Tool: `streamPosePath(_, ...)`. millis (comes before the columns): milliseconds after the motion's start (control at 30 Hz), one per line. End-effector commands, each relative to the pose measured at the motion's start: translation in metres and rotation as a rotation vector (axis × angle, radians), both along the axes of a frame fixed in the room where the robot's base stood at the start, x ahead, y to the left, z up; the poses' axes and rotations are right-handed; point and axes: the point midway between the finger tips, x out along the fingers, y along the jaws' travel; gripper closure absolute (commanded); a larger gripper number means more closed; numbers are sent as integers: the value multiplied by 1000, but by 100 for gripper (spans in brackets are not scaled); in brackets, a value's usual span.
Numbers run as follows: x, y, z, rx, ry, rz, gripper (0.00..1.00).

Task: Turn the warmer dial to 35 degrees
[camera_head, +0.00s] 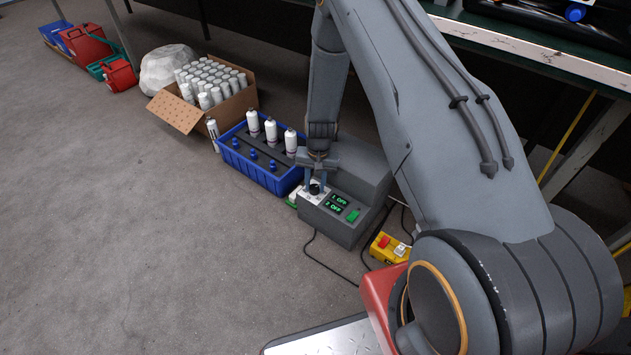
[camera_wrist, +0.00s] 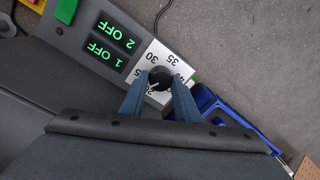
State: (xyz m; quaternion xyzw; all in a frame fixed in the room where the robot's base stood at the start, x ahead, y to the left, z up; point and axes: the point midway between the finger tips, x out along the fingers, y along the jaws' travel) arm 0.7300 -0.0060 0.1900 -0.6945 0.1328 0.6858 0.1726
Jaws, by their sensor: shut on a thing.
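The warmer (camera_head: 345,226) is a grey box on the floor with a sloped front panel. Its black dial (camera_wrist: 159,78) sits on a silver plate with printed numbers; 30, 35 and 40 can be made out in the wrist view. The dial also shows in the head view (camera_head: 315,188). A white pointer mark shows on the dial's lower side, away from the 35. My gripper (camera_wrist: 158,88) is shut on the dial, with a blue finger on each side of it. The green displays (camera_wrist: 110,42) read "1 OFF" and "2 OFF". The fingers hide some of the scale.
A blue crate (camera_head: 236,168) with white bottles and blue-capped items stands left of the warmer. A cardboard box (camera_head: 178,113) of white bottles is behind it. A yellow switch box (camera_head: 388,247) and cables lie at right.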

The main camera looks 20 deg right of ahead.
Motion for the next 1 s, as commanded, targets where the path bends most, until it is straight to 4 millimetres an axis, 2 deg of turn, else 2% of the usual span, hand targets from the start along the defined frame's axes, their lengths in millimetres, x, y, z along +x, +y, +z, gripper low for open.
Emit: streamPosePath(1000,-3,0,1,0,-1,-962,94)
